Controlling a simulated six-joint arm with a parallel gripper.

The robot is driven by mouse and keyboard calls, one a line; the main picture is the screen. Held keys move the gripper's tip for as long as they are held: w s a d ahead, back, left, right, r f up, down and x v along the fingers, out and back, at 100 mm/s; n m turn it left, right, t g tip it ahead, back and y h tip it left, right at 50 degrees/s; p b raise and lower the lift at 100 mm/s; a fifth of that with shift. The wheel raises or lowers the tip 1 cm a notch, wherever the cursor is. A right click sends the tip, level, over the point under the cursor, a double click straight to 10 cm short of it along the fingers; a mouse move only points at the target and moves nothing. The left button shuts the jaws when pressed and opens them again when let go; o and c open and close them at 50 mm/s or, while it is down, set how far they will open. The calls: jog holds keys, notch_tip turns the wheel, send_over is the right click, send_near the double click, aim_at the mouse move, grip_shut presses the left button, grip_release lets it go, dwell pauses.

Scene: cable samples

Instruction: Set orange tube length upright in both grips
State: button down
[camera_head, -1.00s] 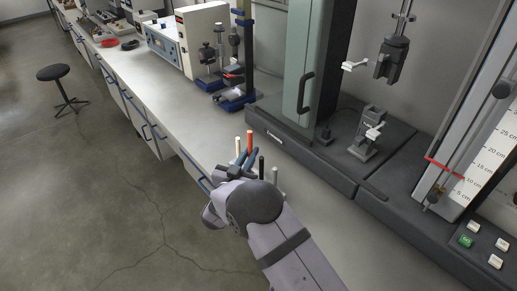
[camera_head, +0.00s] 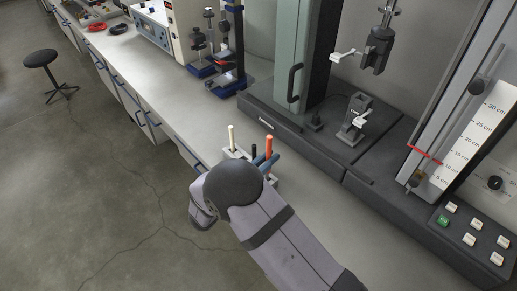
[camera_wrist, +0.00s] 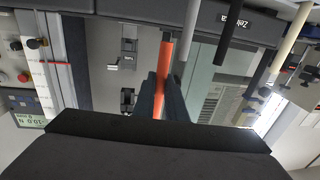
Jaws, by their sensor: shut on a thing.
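The orange tube (camera_head: 268,147) stands roughly upright in my gripper (camera_head: 266,163), its top above the fingers. In the wrist view the orange tube (camera_wrist: 164,62) runs between the two dark fingers, which are shut on it. Its far end in the head view is hidden by my gripper and arm. The upper grip (camera_head: 377,50), with a white handle, hangs above the dark machine base. The lower grip (camera_head: 357,115), also with a white handle, stands on that base below it. Both grips are well right of my gripper, and no tube shows between them.
A grey holder (camera_head: 228,154) on the bench carries a cream tube (camera_head: 231,138) and a black tube (camera_head: 254,151) close to my gripper. A green machine column (camera_head: 305,50) stands behind. A white scale board (camera_head: 480,140) and several buttons (camera_head: 470,239) are at right.

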jog(key=s+d+f+m+g+h+b, duration=0.1)
jog(key=s+d+f+b, duration=0.1)
jog(key=s+d+f, duration=0.2)
jog(key=s+d+f+g+h+b, duration=0.1)
jog(key=s+d+f+b, duration=0.2)
jog(key=d, duration=0.3)
jog(key=s+d+f+m+h+b, duration=0.1)
jog(key=s+d+f+b, duration=0.1)
jog(key=s+d+f, duration=0.2)
jog(key=shift+s+d+f+m+g, duration=0.3)
jog(key=shift+d+f+g, duration=0.05)
jog(key=shift+d+g, duration=0.1)
jog(key=w+d+r+m+g+h+p, duration=0.1)
jog(key=d+r+m+g+h+p, duration=0.15)
jog(key=d+r+p, duration=0.65)
jog(key=w+d+r+m+g+h+p, duration=0.1)
jog(key=d+r+m+g+p, duration=0.15)
jog(key=d+r+p, duration=0.55)
jog(key=w+r+n+t+y+p, duration=0.1)
jog(key=w+r+n+p, duration=0.1)
jog(key=w+r, duration=0.55)
jog(key=w+a+r+n+t+y, duration=0.3)
jog(key=w+a+n+t+y, duration=0.3)
jog(key=w+a, duration=0.4)
jog(key=w+t, duration=0.1)
jog(key=w, duration=0.2)
jog(key=shift+w+n+t+y, duration=0.25)
jog(key=shift+n+t+y, duration=0.05)
jog(key=shift+t+y, duration=0.05)
jog(key=shift+y, duration=0.3)
